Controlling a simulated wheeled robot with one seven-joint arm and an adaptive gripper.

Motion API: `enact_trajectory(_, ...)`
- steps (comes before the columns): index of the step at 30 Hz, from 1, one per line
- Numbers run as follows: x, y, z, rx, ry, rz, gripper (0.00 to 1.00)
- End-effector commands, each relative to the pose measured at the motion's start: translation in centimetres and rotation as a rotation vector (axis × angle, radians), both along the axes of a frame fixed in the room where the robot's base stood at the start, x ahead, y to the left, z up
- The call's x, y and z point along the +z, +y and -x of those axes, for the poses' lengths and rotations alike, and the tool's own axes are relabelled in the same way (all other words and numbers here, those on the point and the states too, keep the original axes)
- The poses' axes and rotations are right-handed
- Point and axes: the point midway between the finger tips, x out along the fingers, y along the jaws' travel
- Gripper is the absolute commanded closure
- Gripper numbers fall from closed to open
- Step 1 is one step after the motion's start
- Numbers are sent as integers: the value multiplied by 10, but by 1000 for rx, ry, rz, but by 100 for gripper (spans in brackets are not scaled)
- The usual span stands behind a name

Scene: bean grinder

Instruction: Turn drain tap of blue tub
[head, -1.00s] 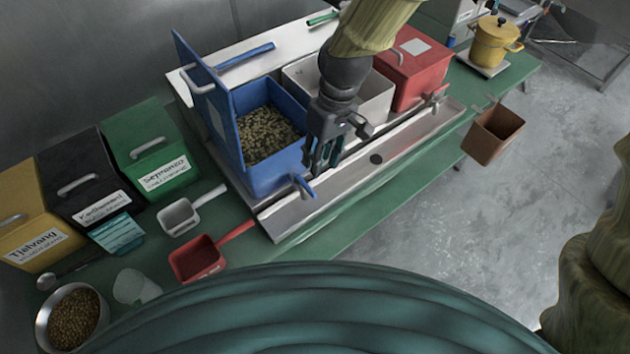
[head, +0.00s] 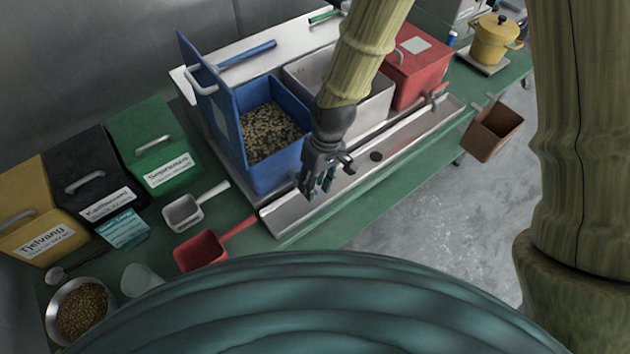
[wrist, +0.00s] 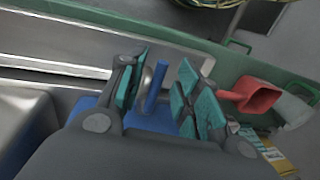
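The blue tub (head: 282,170) stands on the back of the metal counter with its lid raised and beans inside. In the wrist view its drain tap shows as an upright blue handle (wrist: 155,87), with blue tub surface (wrist: 150,117) below. My gripper (head: 318,184) is low at the tub's front right corner and covers the tap in the head view.
A metal drip trough (head: 345,182) with a dark drain hole runs along the tubs' front. A white tub (head: 372,108) and a red tub (head: 418,75) stand to the right. A red scoop (head: 203,252) and a white scoop (head: 183,212) lie left of the trough.

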Motion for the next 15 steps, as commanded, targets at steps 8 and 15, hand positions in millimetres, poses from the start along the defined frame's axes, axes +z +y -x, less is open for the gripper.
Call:
enact_trajectory(8,-2,0,0,0,-1,-1,66)
enact_trajectory(15,-2,0,0,0,-1,-1,96)
